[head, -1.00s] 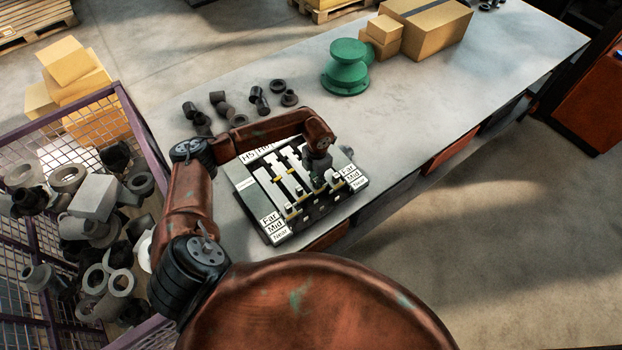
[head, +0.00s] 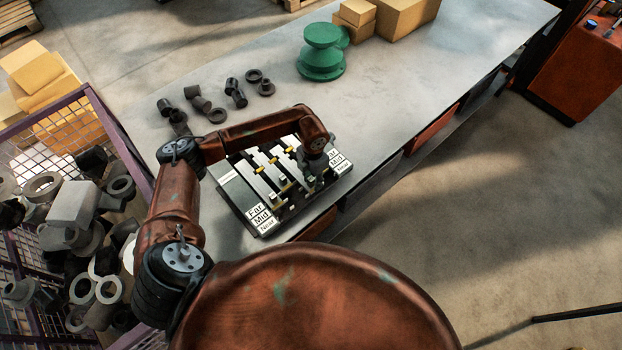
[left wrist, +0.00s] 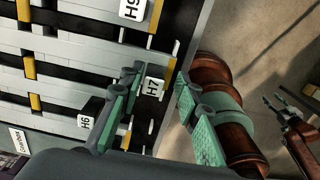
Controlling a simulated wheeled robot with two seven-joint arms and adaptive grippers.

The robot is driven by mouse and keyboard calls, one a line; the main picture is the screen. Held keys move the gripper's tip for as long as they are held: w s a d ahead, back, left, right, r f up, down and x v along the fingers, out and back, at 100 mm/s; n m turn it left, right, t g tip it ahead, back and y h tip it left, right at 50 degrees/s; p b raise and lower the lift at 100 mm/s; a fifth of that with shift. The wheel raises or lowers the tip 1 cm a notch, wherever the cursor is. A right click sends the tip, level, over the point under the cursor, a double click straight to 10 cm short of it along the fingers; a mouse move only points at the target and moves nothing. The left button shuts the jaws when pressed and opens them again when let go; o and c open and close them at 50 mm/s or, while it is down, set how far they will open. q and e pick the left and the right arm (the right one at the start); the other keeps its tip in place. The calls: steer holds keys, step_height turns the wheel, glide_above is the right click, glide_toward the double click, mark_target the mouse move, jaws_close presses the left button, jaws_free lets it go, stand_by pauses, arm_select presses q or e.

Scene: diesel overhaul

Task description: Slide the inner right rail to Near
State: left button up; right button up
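The rail board (head: 228,192) lies on the bench's near edge, with several grey sliding rails side by side, yellow marks and white tags. Far, Mid and Near labels are printed at its left (head: 262,218) and right (head: 338,162) sides. My left gripper (head: 314,178) is over the right part of the board, pointing down, and hides the rail ends there. In the left wrist view, its green-padded fingers (left wrist: 160,108) are apart, with the H7 tag (left wrist: 153,88) between them. I cannot tell whether they touch the rail. My right gripper (left wrist: 282,100) appears empty and open, away from the board.
Dark pipe fittings (head: 237,92) lie behind the board. A green flanged part (head: 322,55) and cardboard boxes (head: 400,14) stand farther back. A mesh crate of parts (head: 97,112) is at the left. The bench's right middle is clear.

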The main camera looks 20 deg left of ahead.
arm_select(q)
steer(key=shift+a, duration=0.15)
steer(key=shift+r, duration=0.55)
step_height(320, 180, up, 11)
stand_by(0.5)
